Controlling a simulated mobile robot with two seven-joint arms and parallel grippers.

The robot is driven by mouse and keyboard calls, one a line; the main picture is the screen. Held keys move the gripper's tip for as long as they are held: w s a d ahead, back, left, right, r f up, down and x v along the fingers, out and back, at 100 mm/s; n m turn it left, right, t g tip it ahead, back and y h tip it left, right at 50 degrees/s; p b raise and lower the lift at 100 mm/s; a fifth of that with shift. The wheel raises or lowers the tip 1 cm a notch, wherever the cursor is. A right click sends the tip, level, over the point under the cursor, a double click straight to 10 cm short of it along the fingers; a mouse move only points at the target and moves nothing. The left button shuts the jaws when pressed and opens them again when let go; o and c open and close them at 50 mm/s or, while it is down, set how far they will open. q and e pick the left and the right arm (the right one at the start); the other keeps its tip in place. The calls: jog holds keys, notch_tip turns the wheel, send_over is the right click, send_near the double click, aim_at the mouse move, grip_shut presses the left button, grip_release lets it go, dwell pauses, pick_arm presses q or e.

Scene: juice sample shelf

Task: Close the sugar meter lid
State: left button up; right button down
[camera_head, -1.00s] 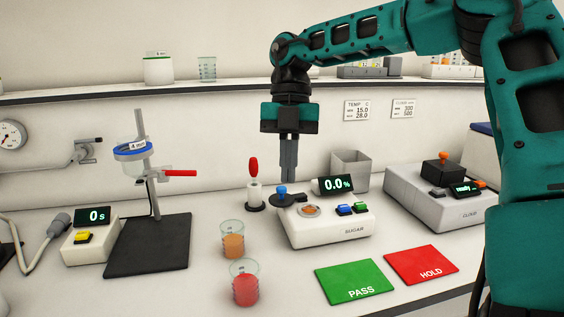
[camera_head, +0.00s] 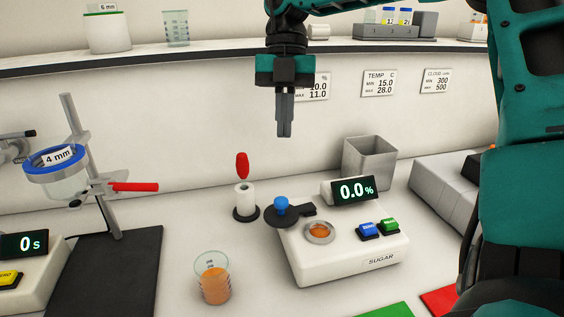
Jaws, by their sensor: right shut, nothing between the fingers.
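The white sugar meter (camera_head: 350,250) stands on the counter right of centre, and its display (camera_head: 352,190) reads 0.0%. Its round sample well (camera_head: 319,232) is uncovered and shows orange liquid. The dark lid (camera_head: 287,214) with a blue knob (camera_head: 281,204) is swung out to the left of the well. My right gripper (camera_head: 284,133) points down above and behind the meter, shut and empty, clear of the lid. My left gripper is out of view.
A beaker of orange juice (camera_head: 213,277) stands left of the meter. A red-handled tool in a white holder (camera_head: 244,198) stands behind the lid. A grey bin (camera_head: 369,163) is behind the meter. A stand with a blue-rimmed funnel (camera_head: 56,158) is at left.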

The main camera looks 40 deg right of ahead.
send_over(290, 206)
jog(key=w, duration=0.2)
notch_tip(290, 206, down, 8)
jog(key=shift+d+b, duration=0.1)
jog(key=shift+b, duration=0.3)
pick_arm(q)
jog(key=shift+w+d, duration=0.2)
pick_arm(e)
jog(key=shift+s+f, duration=0.15)
jog(key=shift+f, duration=0.55)
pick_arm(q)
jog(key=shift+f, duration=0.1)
